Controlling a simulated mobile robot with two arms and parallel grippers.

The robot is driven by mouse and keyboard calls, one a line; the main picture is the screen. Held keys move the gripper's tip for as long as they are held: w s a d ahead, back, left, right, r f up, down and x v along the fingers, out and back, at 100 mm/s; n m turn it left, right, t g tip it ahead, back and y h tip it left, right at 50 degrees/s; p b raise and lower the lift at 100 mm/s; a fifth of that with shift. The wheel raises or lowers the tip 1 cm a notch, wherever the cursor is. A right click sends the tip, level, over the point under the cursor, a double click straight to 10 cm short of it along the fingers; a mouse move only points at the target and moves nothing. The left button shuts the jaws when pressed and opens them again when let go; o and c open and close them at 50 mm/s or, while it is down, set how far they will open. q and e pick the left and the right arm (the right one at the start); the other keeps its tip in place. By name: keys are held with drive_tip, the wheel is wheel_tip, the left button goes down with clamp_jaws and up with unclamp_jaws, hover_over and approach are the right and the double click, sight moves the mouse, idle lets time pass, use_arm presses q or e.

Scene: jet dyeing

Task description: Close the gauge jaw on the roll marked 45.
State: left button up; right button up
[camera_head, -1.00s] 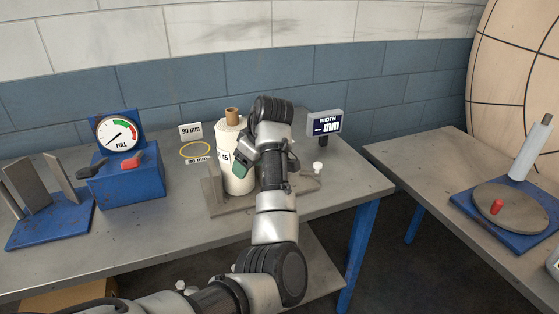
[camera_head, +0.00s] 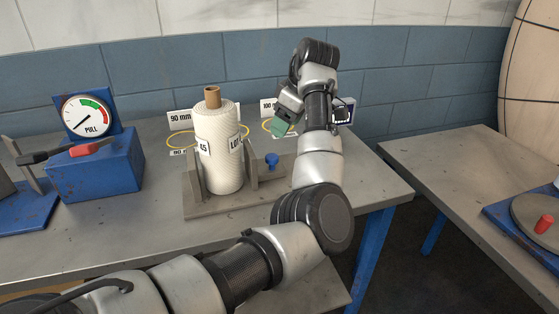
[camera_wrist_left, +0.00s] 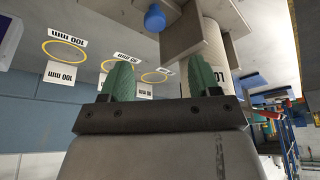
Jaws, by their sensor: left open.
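The white roll (camera_head: 218,145) marked 45 stands upright in the gauge (camera_head: 235,205), a grey base on the table. The fixed plate (camera_head: 194,165) is at its left. The jaw plate (camera_head: 251,162) is close at its right; I cannot tell whether it touches. A blue knob (camera_head: 272,160) sits to the right of the jaw and shows in the left wrist view (camera_wrist_left: 155,18). My left gripper (camera_head: 282,127) is open and empty, above and right of the jaw. Its green fingertips (camera_wrist_left: 158,82) are apart in the left wrist view. My right gripper is not in view.
Yellow rings with 90 mm (camera_head: 182,140) and 100 mm (camera_head: 270,127) cards lie behind the gauge. A blue pull gauge box (camera_head: 95,170) stands left. The width display (camera_head: 343,112) is partly behind my arm. A second table (camera_head: 455,175) is right, across a gap.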

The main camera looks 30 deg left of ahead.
sight(272, 156)
use_arm(q)
drive_tip(key=x, duration=0.7)
drive_tip(key=w+x, duration=0.1)
drive_tip(key=x, duration=0.3)
drive_tip(key=shift+d+f, duration=0.1)
drive_tip(key=shift+f, duration=0.3)
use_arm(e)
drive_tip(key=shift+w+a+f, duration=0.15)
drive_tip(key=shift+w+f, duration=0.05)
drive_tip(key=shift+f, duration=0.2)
